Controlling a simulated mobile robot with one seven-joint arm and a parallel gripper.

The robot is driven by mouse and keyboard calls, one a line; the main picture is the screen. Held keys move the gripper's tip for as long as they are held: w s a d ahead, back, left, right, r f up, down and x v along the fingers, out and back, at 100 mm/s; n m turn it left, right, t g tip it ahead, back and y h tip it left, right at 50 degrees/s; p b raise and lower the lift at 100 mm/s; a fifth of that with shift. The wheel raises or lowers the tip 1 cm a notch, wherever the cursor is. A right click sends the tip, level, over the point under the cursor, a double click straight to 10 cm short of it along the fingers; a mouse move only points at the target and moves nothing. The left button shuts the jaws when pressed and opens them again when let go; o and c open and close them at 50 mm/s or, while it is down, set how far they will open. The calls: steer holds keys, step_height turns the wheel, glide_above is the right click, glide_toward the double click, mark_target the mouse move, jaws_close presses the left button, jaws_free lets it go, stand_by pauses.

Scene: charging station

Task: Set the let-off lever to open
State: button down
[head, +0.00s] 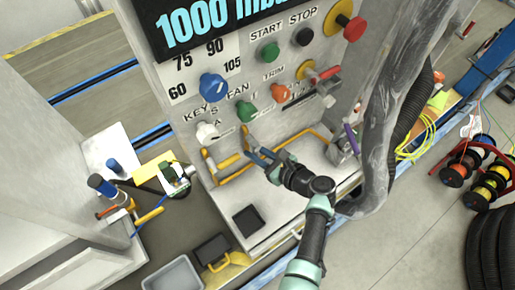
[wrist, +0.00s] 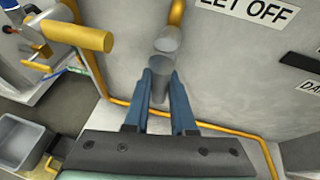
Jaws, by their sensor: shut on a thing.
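The let-off lever shows in the wrist view as a grey cylindrical handle (wrist: 160,88) below a round grey joint (wrist: 168,40), with a yellow pipe (wrist: 177,12) running up from it. The LET OFF label (wrist: 250,10) is on the panel to its upper right. My gripper (wrist: 160,82) has its two blue fingers closed on either side of the grey handle. In the head view, my gripper (head: 258,156) is at the lower front of the grey panel (head: 190,78), at the yellow pipe. There, the fingers largely hide the lever.
A thick yellow handle (wrist: 80,35) stands left of my fingers. A yellow rail (wrist: 225,130) runs low along the panel. Knobs, including a blue one (head: 213,87), sit above. A grey tray (head: 173,277) is at lower left, and a dark hose (head: 395,115) hangs at right.

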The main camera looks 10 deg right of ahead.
steer(key=shift+a, duration=0.15)
stand_by(0.4)
steer(key=c, duration=0.8)
jaws_free()
steer(key=shift+o, duration=0.2)
steer(key=v, duration=1.3)
steer(key=shift+f, duration=0.15)
